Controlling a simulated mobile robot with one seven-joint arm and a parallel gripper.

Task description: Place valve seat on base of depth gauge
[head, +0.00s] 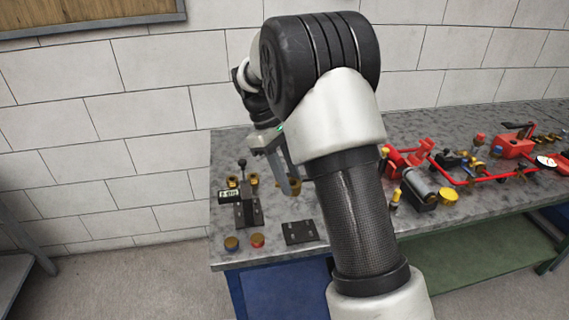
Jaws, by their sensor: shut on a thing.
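The depth gauge (230,196) stands near the left end of the grey workbench, with a small digital display and a black post. Its dark flat base (249,214) shows no part on its front. My gripper (289,186) is right of the gauge, pointing down, and is shut on a small brass piece that I take to be the valve seat. My fingers and arm hide most of that piece, so its shape and its height above the bench are unclear. Brass parts (253,179) stand behind the gauge.
A black plate (300,232) lies right of the gauge base. Red pipework (465,178) and a grey cylinder (419,186) crowd the bench right of my arm.

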